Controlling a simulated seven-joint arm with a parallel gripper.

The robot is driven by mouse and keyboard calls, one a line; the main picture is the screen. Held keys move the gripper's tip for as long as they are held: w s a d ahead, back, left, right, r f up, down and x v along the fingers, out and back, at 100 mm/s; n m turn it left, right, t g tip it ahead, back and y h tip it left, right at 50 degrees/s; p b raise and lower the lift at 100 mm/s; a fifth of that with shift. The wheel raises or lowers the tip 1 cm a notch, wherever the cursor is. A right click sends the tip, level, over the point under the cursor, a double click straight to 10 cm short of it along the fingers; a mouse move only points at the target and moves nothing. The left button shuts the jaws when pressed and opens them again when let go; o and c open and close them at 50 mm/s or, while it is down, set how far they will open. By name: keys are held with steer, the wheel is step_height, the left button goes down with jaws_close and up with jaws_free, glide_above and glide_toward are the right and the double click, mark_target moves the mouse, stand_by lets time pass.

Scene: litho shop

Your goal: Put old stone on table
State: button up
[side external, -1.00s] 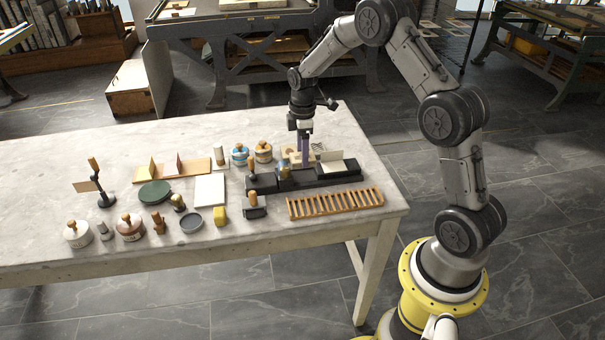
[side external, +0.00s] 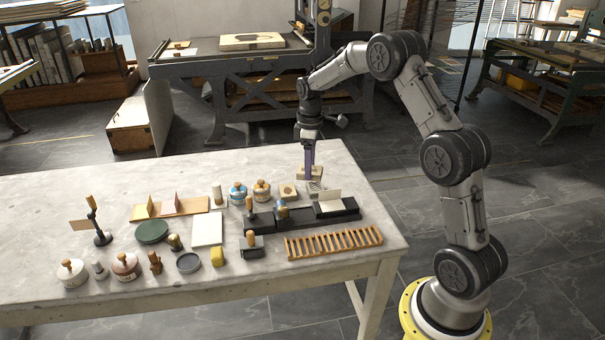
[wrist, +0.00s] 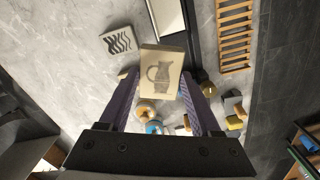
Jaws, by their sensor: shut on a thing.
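My gripper (side external: 309,168) is shut on a pale stone block (wrist: 162,72) with a grey jug picture on its face. In the side view the held stone (side external: 309,174) is at the fingertips, above the far right part of the pale table (side external: 110,185). In the wrist view the stone sits between the two purple fingers (wrist: 160,92). A flat stone with dark wavy lines (wrist: 120,41) lies on the table near it, and shows just below the held stone in the side view (side external: 316,189). Another stone with a round mark (side external: 288,192) lies to its left.
A long black rack (side external: 300,218) holding a white card (side external: 330,202) stands in front of the stones. A slatted wooden rack (side external: 334,242) lies nearer. Jars (side external: 262,190), stamps and pads crowd the table's middle. The far left of the table is clear.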

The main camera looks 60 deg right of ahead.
steer(key=s+d+m, duration=0.4)
steer(key=d+m, duration=1)
steer(key=d, duration=0.1)
steer(key=shift+w+a+f, duration=0.1)
steer(key=shift+a+f, duration=0.05)
steer(key=shift+f, duration=1.8)
steer(key=shift+w+a+f, duration=0.1)
steer(key=shift+f, duration=1.8)
steer(key=shift+w+a+f, duration=0.1)
steer(key=shift+a+f, duration=0.05)
steer(key=shift+f, duration=1.8)
steer(key=shift+f, duration=0.15)
steer(key=o, duration=1.3)
steer(key=shift+s, duration=0.1)
steer(key=shift+c, duration=1.2)
